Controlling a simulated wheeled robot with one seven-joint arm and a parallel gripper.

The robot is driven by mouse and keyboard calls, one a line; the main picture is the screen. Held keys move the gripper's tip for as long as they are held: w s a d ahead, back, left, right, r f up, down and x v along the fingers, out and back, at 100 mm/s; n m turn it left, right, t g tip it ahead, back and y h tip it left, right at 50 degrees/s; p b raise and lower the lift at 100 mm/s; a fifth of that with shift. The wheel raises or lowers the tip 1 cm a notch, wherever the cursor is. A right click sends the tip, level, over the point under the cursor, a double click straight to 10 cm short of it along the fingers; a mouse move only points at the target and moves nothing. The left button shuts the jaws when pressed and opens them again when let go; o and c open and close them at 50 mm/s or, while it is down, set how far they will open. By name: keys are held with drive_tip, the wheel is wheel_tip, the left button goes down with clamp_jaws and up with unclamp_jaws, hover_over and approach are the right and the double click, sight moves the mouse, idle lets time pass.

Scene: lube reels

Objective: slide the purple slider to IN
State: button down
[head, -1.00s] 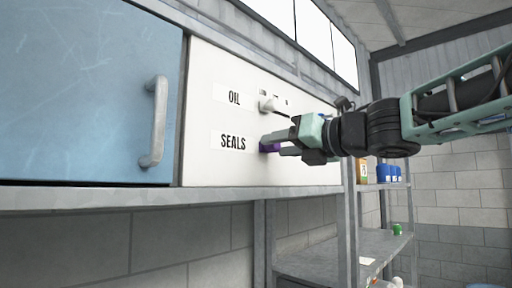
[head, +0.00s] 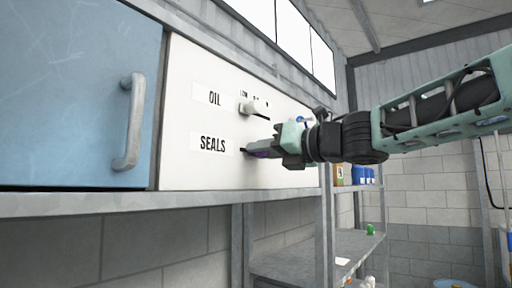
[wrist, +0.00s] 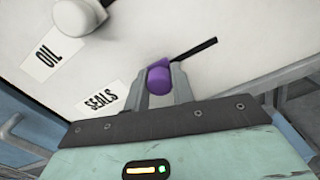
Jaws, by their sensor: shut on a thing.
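The purple slider (head: 264,154) sits on the white panel (head: 185,105) beside the SEALS label (head: 213,144). In the wrist view the purple slider (wrist: 159,79) is between the two fingers of my gripper (wrist: 163,88), which are shut on it. Its dark slot (wrist: 197,48) runs on past the slider to the upper right in the wrist view. In the head view my gripper (head: 264,148) reaches in from the right and covers most of the slot. A bit of dark slot shows left of the slider. No IN mark is readable in either view.
A white OIL knob (head: 257,107) on its own slot is just above; it also shows in the wrist view (wrist: 78,15). A blue door (head: 70,90) with a grey handle (head: 131,122) is at left. A metal shelf (head: 300,255) stands below right.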

drive_tip(key=w+d, duration=0.4)
drive_tip(key=w, duration=0.1)
drive_tip(key=shift+p, duration=0.35)
drive_tip(key=shift+w+d, duration=0.1)
drive_tip(key=shift+d, duration=0.05)
drive_tip(key=c, duration=1.2)
unclamp_jaws()
drive_tip(key=shift+w, duration=0.1)
drive_tip(key=b+v, duration=0.8)
drive_tip(key=v, duration=0.9)
drive_tip(key=shift+s+d, duration=0.15)
drive_tip(key=shift+s, duration=0.1)
